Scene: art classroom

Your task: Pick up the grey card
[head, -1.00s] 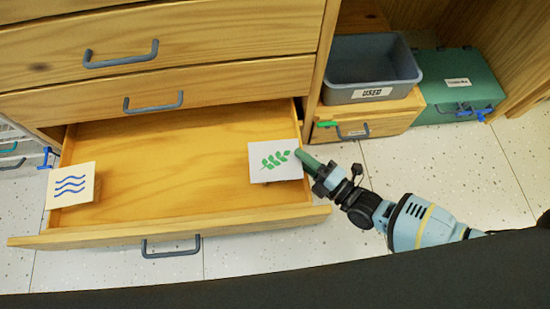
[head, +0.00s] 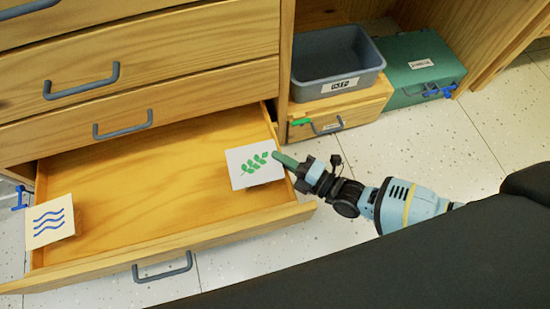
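A pale grey-white card (head: 248,171) with a green leaf sprig shows in the head view, at the right side of the open drawer (head: 150,240). It is tilted, with a dark shadow below it. My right gripper (head: 279,158) is at the card's right edge. A dark green bar at its tip reaches the card edge in the picture. I cannot tell whether its fingers are closed on the card or only beside it. My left gripper is not in view.
A cream card (head: 47,231) with blue wavy lines is at the drawer's left side. The drawer floor between the cards is bare. A grey bin (head: 353,83) sits on a wooden box (head: 355,115), beside a green case (head: 418,88). Speckled floor is clear at right.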

